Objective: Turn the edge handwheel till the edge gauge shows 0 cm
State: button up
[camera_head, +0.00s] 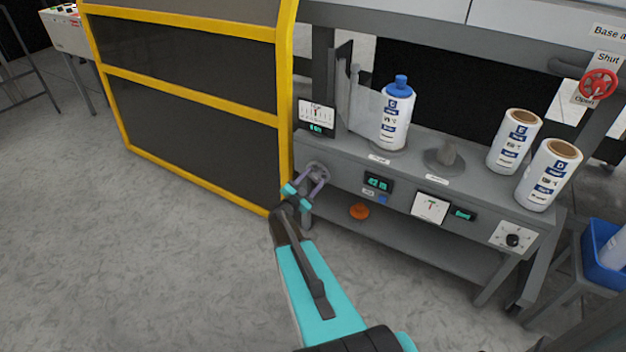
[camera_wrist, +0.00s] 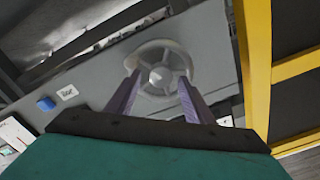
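The grey round handwheel (camera_head: 318,169) is on the left end of the machine's front panel, beside the yellow frame. It also shows in the wrist view (camera_wrist: 160,72), with a pale rim and a hub. My gripper (camera_head: 318,177) is at the wheel, its two purple fingers apart. In the wrist view the fingers (camera_wrist: 158,85) reach toward opposite sides of the wheel; whether they touch it I cannot tell. A white dial gauge (camera_head: 316,112) with a small green display (camera_head: 317,129) stands above the wheel. Its label and reading are too small to read.
Right of the wheel are a green display (camera_head: 378,183), a blue button (camera_head: 382,199), another dial (camera_head: 430,207) and a black knob (camera_head: 513,240). An orange knob (camera_head: 359,211) sits lower. The yellow-framed guard (camera_head: 285,110) is close on the left.

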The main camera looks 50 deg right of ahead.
jog(key=shift+a, duration=0.1)
jog(key=v, duration=1.3)
jog(key=shift+a, duration=0.3)
